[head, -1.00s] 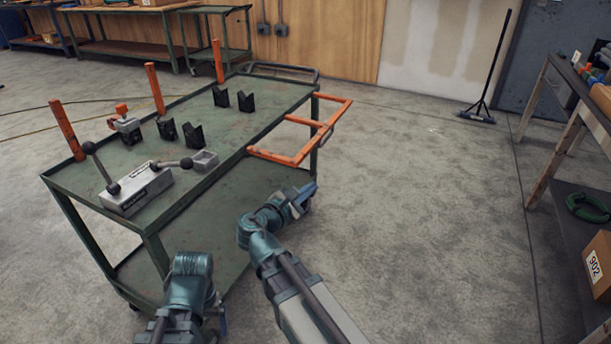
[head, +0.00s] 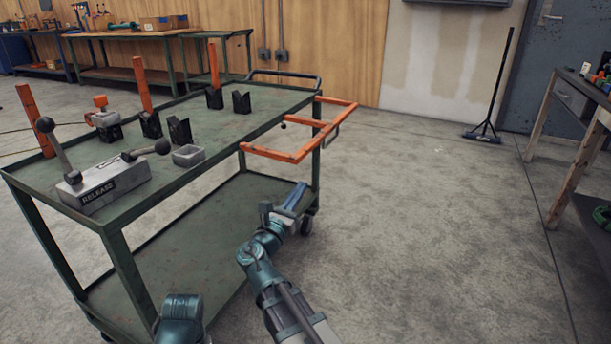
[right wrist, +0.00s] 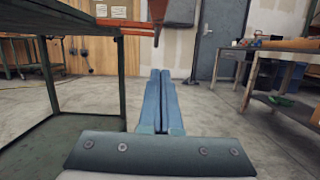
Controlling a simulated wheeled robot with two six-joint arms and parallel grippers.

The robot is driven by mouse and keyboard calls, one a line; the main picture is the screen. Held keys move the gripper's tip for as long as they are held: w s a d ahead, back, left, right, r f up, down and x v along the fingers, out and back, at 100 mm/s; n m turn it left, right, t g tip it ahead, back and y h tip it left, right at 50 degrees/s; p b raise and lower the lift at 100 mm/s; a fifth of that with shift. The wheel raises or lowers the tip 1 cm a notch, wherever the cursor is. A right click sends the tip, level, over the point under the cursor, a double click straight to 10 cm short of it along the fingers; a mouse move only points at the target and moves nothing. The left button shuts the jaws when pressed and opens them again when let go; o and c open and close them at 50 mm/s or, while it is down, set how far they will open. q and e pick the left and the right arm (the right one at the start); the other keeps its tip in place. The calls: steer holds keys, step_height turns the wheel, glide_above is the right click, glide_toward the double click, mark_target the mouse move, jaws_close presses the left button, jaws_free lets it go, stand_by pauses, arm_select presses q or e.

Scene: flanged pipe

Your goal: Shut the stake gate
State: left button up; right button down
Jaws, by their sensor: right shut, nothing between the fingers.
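The stake gate (head: 330,140) is an orange bar frame standing out flat from the right side of the green cart (head: 110,215), at about deck height. Part of the gate shows along the top of the right wrist view (right wrist: 128,28). My right gripper (head: 297,194) is shut and empty. It is below and in front of the gate, beside the cart's lower shelf, and apart from the gate. Its blue fingers (right wrist: 161,78) lie together in the right wrist view, pointing forward under the orange bars. Part of my left arm shows at the bottom of the head view, but its gripper does not.
On the cart deck are a grey block marked RELEASE (head: 105,183) with black-knobbed levers, a small grey tray (head: 188,156) and several black V-blocks (head: 180,131). Orange stakes (head: 143,84) stand at its far edge.

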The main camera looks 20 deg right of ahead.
steer(key=w+d+r+p, duration=0.5)
steer(key=d+r+p, duration=0.1)
steer(key=shift+w+d, duration=0.2)
steer(key=shift+d, duration=0.2)
steer(key=shift+r, duration=0.2)
